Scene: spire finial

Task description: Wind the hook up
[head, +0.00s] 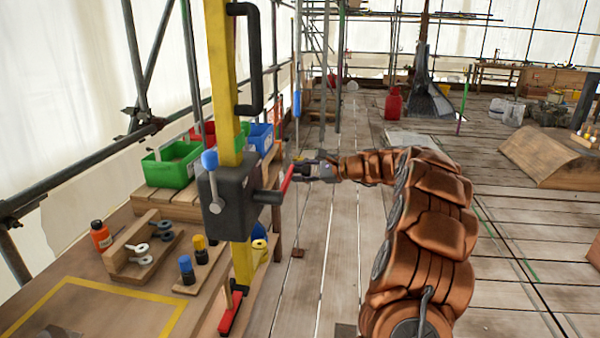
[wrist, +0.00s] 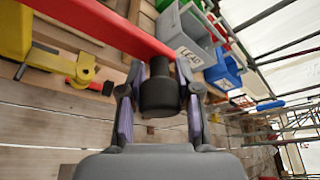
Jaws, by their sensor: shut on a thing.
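A black gearbox (head: 228,200) sits on an upright yellow post (head: 222,75). A short lever with a blue knob (head: 209,159) is on its face. A black shaft (head: 268,197) sticks out to the right and carries a red crank arm (head: 287,180). My gripper (head: 308,171) is at the far end of the crank. In the wrist view the black crank knob (wrist: 159,92) sits between the two fingers of my gripper (wrist: 160,105), which are shut on it. The red crank arm (wrist: 105,25) crosses above the knob. I cannot make out a hook for certain.
A bench left of the post holds green (head: 172,164) and blue (head: 261,137) bins, an orange bottle (head: 101,236) and a wooden holder (head: 142,250) with metal pieces. A black handle (head: 254,60) juts from the upper post. Plank floor (head: 330,260) is open to the right.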

